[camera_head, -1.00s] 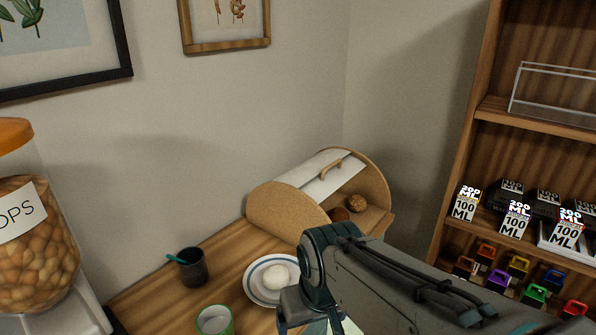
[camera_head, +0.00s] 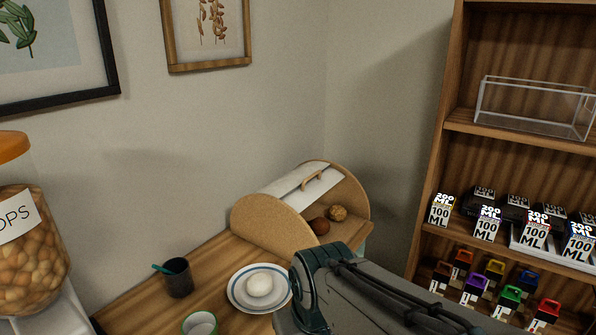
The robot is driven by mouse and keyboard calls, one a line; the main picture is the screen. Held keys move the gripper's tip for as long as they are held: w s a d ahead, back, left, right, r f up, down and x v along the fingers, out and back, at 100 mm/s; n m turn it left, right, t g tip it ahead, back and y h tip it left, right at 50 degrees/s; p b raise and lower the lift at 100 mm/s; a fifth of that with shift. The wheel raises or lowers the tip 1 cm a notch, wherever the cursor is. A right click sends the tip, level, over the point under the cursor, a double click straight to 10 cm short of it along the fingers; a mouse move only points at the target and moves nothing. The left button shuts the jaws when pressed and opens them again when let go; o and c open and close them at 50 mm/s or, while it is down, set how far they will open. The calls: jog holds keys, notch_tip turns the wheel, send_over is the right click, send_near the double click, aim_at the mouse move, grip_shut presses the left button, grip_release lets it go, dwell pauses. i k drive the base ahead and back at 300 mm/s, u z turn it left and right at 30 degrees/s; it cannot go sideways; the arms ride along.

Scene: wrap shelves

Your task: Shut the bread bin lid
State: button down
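The bread bin (camera_head: 272,228) stands on the wooden counter in the corner, with round wooden side panels. Two brown bread rolls (camera_head: 337,213) show inside.
On the counter are a plate (camera_head: 238,300) with a white round item (camera_head: 259,284), a dark cup (camera_head: 178,278) and a green-rimmed cup (camera_head: 200,324). A large jar (camera_head: 28,235) stands at left. A wooden shelf unit (camera_head: 440,160) with boxes and padlock-like items stands at right.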

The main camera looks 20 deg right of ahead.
aim_at(312, 188)
jog(key=u, duration=0.05)
jog(key=k, duration=1.15)
jog(key=z, duration=0.6)
jog(key=i, duration=0.75)
jog(key=z, duration=0.5)
jog(key=i, duration=0.85)
jog(key=u, duration=0.4)
